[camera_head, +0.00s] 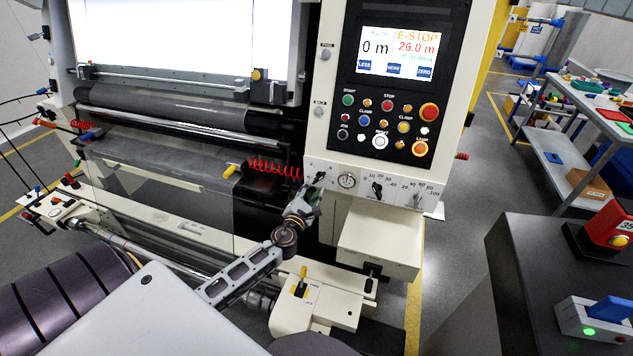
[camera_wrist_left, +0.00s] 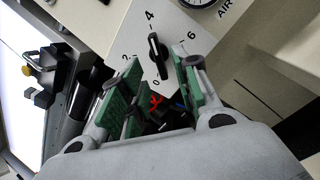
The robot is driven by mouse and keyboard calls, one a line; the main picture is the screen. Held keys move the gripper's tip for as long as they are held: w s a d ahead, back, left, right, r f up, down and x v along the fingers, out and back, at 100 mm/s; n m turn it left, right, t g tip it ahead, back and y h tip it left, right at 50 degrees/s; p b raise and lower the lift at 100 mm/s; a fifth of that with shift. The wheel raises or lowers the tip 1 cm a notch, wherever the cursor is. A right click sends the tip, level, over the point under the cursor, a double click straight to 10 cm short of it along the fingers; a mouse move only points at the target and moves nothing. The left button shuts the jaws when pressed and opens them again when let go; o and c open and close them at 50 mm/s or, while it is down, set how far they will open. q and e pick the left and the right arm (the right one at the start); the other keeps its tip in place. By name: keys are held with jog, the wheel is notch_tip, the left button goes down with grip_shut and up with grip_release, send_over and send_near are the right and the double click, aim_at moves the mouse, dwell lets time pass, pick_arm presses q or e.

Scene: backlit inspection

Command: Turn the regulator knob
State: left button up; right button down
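The regulator knob (camera_wrist_left: 157,53) is a small black knob with a pale pointer line, on a white panel with a printed scale around it. It lies just ahead of my left gripper (camera_wrist_left: 157,85) in the left wrist view, roughly between the lines of the two green-padded fingers. The fingers are open, and I see no contact with the knob. In the head view the knob (camera_head: 319,177) is at the left end of the panel strip, left of a round gauge (camera_head: 347,180). My left gripper (camera_head: 309,195) is just below it, partly hidden by its wrist. My right gripper is not in view.
Other black knobs (camera_head: 377,189) sit right of the gauge. Above is a control panel with coloured buttons (camera_head: 388,104) and a screen (camera_head: 397,50). A red coiled cable (camera_head: 272,168) hangs left of the gripper. A cream box (camera_head: 380,240) juts out below the panel.

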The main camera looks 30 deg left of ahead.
aim_at(317, 181)
pick_arm(q)
jog(key=shift+x, duration=2.55)
grip_shut()
